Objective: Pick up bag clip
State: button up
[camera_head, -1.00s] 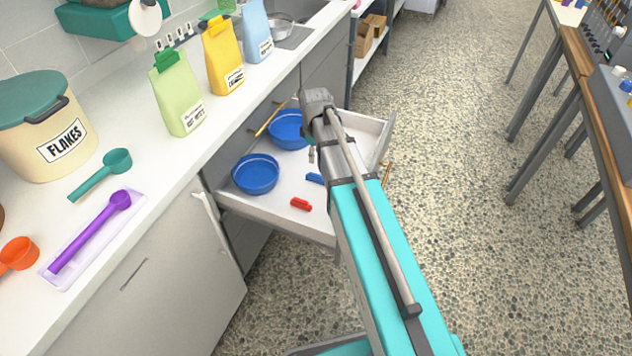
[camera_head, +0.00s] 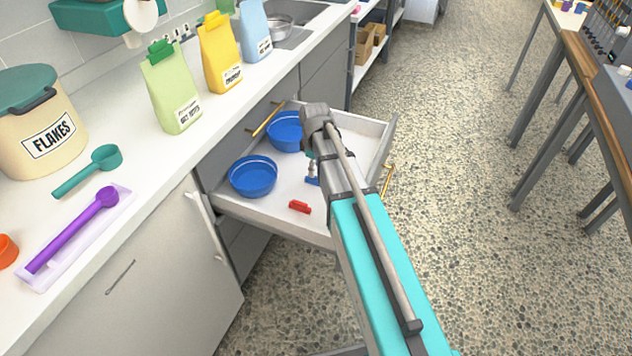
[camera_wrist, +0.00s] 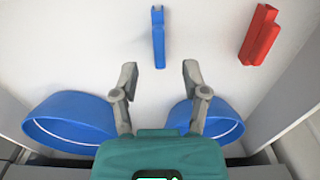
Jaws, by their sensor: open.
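A blue bag clip (camera_wrist: 158,37) lies on the white drawer floor in the wrist view, just beyond and between my fingertips. In the head view the blue clip (camera_head: 312,181) is small and partly hidden near my gripper (camera_head: 311,172). A red clip (camera_wrist: 260,34) lies to its right in the wrist view; it also shows in the head view (camera_head: 299,207). My gripper (camera_wrist: 159,76) is open and empty, its two grey fingers apart above the drawer. I cannot tell its exact height over the floor.
The open drawer (camera_head: 235,208) has raised walls and holds two blue bowls, one nearer (camera_head: 253,176) and one farther (camera_head: 284,131). The counter (camera_head: 150,150) with bags and scoops stands to the left.

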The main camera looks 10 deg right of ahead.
aim_at(315, 178)
jog(key=shift+f, duration=0.15)
notch_tip(315, 178, down, 5)
jog(key=b, duration=0.5)
dwell(0.8)
grip_shut()
